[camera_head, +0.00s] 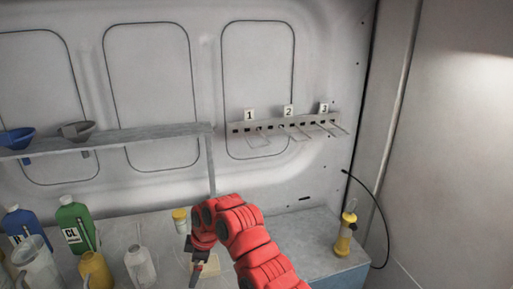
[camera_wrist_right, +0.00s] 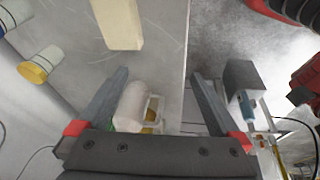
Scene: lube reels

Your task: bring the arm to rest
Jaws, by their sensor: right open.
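My red right arm (camera_head: 255,245) comes in from the bottom and bends over the workbench. Its gripper (camera_head: 197,268) points down near the bench front, partly cut by the bend of the wrist. In the right wrist view the two dark fingers of the gripper (camera_wrist_right: 160,85) are spread wide apart. A white container with a handle (camera_wrist_right: 134,105) shows between and beyond them, with no grip on it visible. A pale block (camera_wrist_right: 119,24) lies ahead of the fingers. My left gripper is not in view.
The workbench (camera_head: 290,235) carries a green bottle (camera_head: 75,222), a blue bottle, jugs, a yellow-lidded jar (camera_head: 181,220) and a yellow lantern-like tool (camera_head: 345,235). A numbered hook rail (camera_head: 285,126) and a shelf (camera_head: 110,138) with funnels are on the wall. Bench right of my arm is mostly clear.

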